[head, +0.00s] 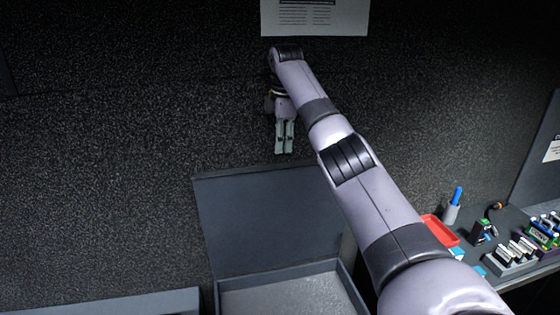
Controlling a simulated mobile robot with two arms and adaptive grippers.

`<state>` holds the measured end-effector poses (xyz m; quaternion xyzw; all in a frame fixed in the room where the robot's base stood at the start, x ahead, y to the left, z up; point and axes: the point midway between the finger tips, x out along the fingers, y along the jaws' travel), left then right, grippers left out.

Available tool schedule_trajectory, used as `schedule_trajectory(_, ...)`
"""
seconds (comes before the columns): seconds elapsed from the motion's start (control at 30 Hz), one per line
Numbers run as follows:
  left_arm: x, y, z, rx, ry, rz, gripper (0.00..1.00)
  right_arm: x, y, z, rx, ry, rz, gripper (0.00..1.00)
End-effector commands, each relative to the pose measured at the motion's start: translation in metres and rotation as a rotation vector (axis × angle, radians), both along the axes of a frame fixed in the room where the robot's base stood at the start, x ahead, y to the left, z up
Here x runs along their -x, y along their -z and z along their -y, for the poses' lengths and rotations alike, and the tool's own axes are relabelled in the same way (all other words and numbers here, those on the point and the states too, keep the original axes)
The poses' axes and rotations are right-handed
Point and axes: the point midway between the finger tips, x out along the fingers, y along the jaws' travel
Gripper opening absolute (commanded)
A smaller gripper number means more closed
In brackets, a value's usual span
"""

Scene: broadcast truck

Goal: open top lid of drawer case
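The drawer case (353,291) is at the bottom centre of the head view, cut off by the lower edge. Its dark grey top lid (265,222) stands raised at the back, leaning toward the speckled wall. The case's light grey inside shows below the lid. My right gripper (284,151) hangs fingers down just above the lid's upper edge, near the wall. Its two fingers are together with nothing seen between them, and it looks apart from the lid. My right arm hides the lid's right side and part of the case. My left gripper is out of view.
A desk at the right holds a red tray (439,231), a cup with a blue pen (457,196) and several small connector items (515,254). A printed sheet (315,17) is on the wall above. A grey ledge (140,303) lies at the lower left.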

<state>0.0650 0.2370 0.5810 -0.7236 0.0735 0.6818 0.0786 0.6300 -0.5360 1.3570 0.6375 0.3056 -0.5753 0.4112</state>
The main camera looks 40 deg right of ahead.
Motion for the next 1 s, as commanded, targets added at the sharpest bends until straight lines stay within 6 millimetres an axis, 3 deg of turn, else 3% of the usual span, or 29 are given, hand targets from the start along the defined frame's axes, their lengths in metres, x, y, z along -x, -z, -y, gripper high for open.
schedule_trajectory(0.3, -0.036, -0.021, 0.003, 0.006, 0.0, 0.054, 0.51, -0.009, 0.056, 0.005, -0.001, 0.001, -0.002, 0.32)
schedule_trajectory(0.4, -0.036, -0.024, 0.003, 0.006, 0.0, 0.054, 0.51, -0.01, 0.067, 0.006, -0.001, 0.001, -0.001, 0.32)
schedule_trajectory(0.8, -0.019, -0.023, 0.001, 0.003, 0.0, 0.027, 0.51, -0.012, 0.076, 0.006, -0.001, 0.001, 0.001, 0.32)
schedule_trajectory(1.0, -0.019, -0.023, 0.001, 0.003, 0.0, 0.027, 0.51, -0.012, 0.076, 0.006, -0.001, 0.001, 0.001, 0.19)
